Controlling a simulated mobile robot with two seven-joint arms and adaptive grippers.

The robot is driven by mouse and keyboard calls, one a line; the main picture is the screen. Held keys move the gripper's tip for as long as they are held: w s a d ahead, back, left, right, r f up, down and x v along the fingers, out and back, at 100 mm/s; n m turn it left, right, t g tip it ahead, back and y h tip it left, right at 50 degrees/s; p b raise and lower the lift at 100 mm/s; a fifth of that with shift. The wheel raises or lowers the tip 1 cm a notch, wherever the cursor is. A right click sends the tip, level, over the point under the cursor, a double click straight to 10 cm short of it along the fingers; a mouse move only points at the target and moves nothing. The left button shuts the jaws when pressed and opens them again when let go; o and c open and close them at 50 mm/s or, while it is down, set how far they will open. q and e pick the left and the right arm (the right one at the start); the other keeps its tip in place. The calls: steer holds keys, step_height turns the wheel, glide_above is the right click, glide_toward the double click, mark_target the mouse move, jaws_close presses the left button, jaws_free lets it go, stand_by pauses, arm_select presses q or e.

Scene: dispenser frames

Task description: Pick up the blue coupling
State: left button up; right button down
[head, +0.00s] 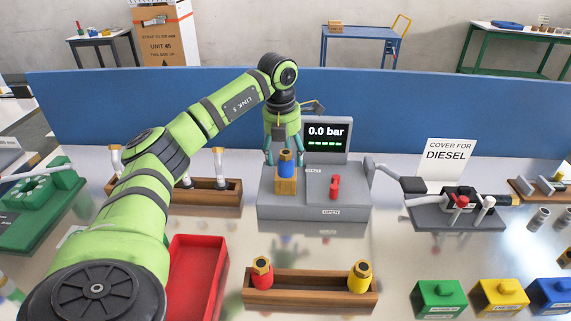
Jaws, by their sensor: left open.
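The blue coupling (286,168) stands upright in a wooden block (286,186) on the left of the grey test stand. It has a brass-coloured top. My left gripper (284,156) comes down from above with its fingers spread around the coupling's upper part. It is open, and whether a finger touches the coupling cannot be told. My right gripper does not show in the head view.
The stand (328,211) carries a "0.0 bar" display (325,135) and a red lever (335,187). A wooden rack (309,292) holds a red coupling (262,270) and a yellow coupling (359,277). A red tray (199,262) lies left of it. A black-topped fixture (458,213) stands right.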

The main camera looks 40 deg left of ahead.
mark_target(286, 162)
arm_select(q)
steer(key=f, duration=0.3)
steer(key=shift+w+f, duration=0.1)
steer(key=shift+w, duration=0.2)
steer(key=shift+s, duration=0.1)
jaws_close()
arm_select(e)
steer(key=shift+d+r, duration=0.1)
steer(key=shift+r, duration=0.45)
arm_select(q)
steer(key=shift+r, duration=0.2)
